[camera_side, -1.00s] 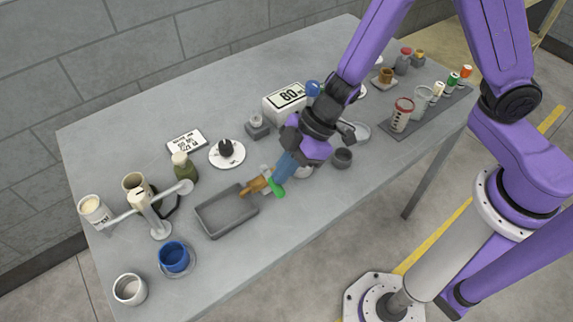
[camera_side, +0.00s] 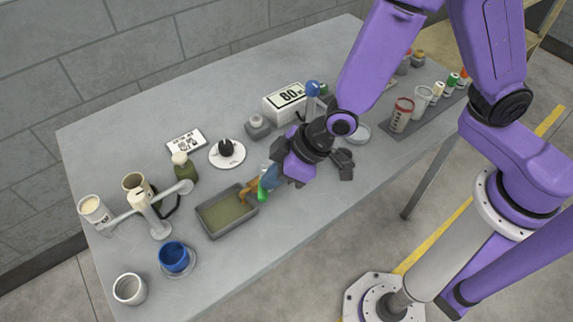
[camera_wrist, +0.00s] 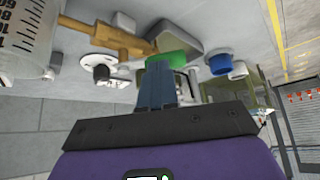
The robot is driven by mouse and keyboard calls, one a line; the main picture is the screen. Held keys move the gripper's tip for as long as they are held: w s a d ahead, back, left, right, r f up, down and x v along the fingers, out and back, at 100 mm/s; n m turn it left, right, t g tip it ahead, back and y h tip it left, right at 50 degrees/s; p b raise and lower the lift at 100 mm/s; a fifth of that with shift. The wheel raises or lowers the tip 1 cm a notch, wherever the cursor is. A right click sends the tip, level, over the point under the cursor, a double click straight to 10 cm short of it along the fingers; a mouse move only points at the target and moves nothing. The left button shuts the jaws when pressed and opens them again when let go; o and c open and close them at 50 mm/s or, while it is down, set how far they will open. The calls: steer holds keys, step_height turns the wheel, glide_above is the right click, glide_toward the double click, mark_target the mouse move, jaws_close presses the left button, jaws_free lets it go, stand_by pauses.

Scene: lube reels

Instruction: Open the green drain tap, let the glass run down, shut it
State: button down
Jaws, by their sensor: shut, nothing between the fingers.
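Olive liquid (camera_side: 222,214) covers the tray floor. My gripper (camera_side: 269,180) is shut and empty, its blue fingers right at the handle. In the wrist view the fingertips (camera_wrist: 157,62) overlap the green handle (camera_wrist: 172,58); contact looks likely. The brass tap (camera_wrist: 110,38) runs left to the graduated glass (camera_wrist: 28,35), only partly in frame. My arm mostly hides the glass in the side view, and its liquid level cannot be read.
A blue cup (camera_side: 174,256) and a white cup (camera_side: 130,288) stand near the front left edge. A balance-like stand (camera_side: 158,227) is left of the tray.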

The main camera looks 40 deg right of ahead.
steer(key=m, duration=0.1)
steer(key=a+m+t+h, duration=0.1)
steer(key=m, duration=0.1)
steer(key=shift+w+a+m+t+h, duration=0.3)
steer(key=shift+a+m, duration=0.05)
steer(key=shift+m, duration=0.05)
steer(key=m+h, duration=0.1)
steer(key=m, duration=0.1)
steer(key=w+a+m+h, duration=0.1)
steer(key=shift+w+a+m+t, duration=0.1)
steer(key=shift+w+m+t, duration=0.05)
steer(key=shift+m+t, duration=0.25)
steer(key=shift+d, duration=0.2)
steer(key=shift+w+d, duration=0.35)
steer(key=shift+d, duration=0.2)
steer(key=v, duration=1.4)
steer(key=shift+a, duration=0.1)
